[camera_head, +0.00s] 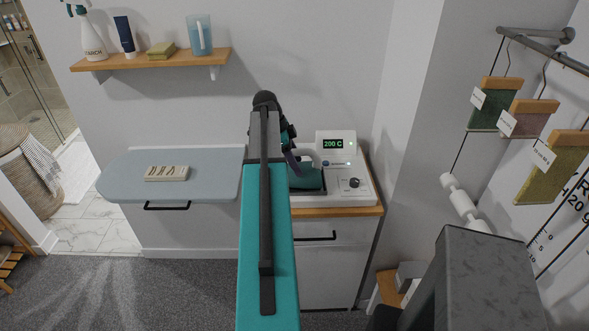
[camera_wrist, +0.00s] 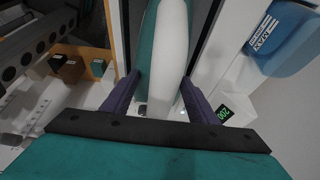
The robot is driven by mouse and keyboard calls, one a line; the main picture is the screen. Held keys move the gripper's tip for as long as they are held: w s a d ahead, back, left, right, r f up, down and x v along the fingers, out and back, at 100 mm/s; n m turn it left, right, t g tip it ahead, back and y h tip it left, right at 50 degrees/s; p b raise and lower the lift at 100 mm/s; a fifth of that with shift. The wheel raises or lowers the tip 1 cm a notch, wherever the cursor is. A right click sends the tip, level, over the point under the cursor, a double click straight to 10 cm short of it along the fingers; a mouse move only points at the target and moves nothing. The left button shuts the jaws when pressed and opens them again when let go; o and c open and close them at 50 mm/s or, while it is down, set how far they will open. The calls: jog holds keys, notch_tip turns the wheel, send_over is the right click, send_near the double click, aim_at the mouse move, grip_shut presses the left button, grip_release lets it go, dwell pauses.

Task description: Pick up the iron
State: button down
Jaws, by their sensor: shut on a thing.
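The iron sits at the heating station (camera_head: 357,184), which stands on a small cabinet. In the head view I see the iron's teal body (camera_head: 311,180), partly hidden by my arm. In the wrist view its pale rounded handle (camera_wrist: 172,50) runs up between my fingers, with teal body (camera_wrist: 147,45) beside it. My gripper (camera_wrist: 160,88) has its purple fingers on both sides of the handle and is shut on it. In the head view my gripper (camera_head: 294,163) is mostly hidden behind my arm. I cannot tell whether the iron is clear of the station.
The station's display (camera_head: 333,143) reads 200 C. An ironing board (camera_head: 215,172) with a small beige block (camera_head: 167,173) is to the left. A wooden shelf (camera_head: 150,61) with bottles hangs above. Fabric swatches (camera_head: 557,170) hang at the right. Grey floor lies in front.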

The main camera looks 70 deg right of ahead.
aim_at(296, 153)
jog(key=shift+r, duration=0.15)
jog(key=shift+r+b, duration=1.05)
jog(key=shift+r, duration=0.5)
jog(key=s+a+b, duration=0.1)
jog(key=a+b, duration=0.1)
jog(key=a, duration=0.5)
jog(key=s+a+r+b, duration=0.1)
jog(key=s+a+b, duration=0.1)
jog(key=a, duration=0.6)
jog(key=shift+s+a+r+b, duration=0.3)
jog(key=shift+b, duration=0.05)
jog(key=c, duration=2.2)
grip_release()
grip_shut()
